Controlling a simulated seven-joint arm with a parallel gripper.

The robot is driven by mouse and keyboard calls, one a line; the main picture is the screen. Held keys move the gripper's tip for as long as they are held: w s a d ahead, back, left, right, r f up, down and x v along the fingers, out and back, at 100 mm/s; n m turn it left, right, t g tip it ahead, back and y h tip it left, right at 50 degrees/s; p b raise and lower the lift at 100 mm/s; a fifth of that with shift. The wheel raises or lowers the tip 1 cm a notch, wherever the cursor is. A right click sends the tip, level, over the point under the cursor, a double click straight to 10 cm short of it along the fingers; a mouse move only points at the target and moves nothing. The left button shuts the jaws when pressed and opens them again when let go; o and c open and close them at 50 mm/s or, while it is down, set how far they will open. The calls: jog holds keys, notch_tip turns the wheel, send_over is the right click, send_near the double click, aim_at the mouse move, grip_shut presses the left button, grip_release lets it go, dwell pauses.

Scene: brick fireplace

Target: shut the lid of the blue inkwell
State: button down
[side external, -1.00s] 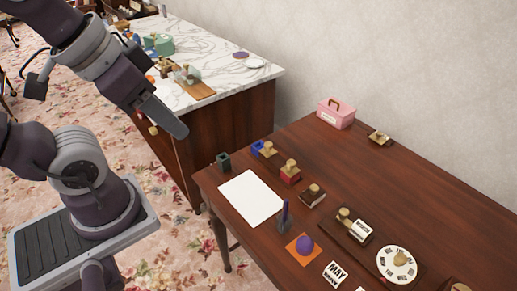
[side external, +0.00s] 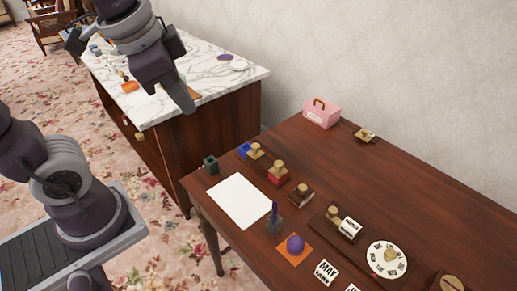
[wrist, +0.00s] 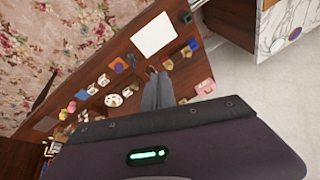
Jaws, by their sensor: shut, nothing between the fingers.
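The blue inkwell (side external: 244,150) stands near the far left part of the brown desk, behind the white paper. A gold knobbed piece (side external: 255,151) sits right beside its blue part; it is too small to tell the lid's exact angle. The blue inkwell also shows small in the wrist view (wrist: 193,44). My gripper (side external: 187,104) is shut and empty, raised in the air to the left of the inkwell and well apart from it. In the wrist view my gripper's fingers (wrist: 155,76) point toward the desk.
A dark green pot (side external: 211,166) stands left of the inkwell and a red knobbed block (side external: 278,174) to its right. White paper (side external: 240,201) lies in front. A pink box (side external: 321,113) stands behind. The marble-topped cabinet (side external: 222,80) is near my gripper.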

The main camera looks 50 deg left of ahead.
jog(key=w+a+f+m+g+y, duration=0.1)
jog(key=w+f+m, duration=0.15)
jog(key=w, duration=0.25)
jog(key=w+f+m+g, duration=0.1)
jog(key=w+f+m, duration=0.1)
jog(key=w+m, duration=0.3)
jog(key=m+g+y, duration=0.1)
jog(key=m+y, duration=0.1)
jog(key=m, duration=0.7)
send_near(258, 156)
jog(key=f, duration=0.1)
jog(key=d+f, duration=0.1)
jog(key=f, duration=0.1)
jog(key=d+f, duration=0.1)
jog(key=shift+s+f, duration=0.15)
jog(key=shift+f, duration=0.15)
jog(key=a, duration=0.2)
jog(key=shift+w+a+r, duration=0.15)
jog(key=shift+w+a, duration=0.15)
jog(key=shift+w, duration=0.1)
jog(key=shift+w+a, duration=0.1)
jog(key=shift+a, duration=0.4)
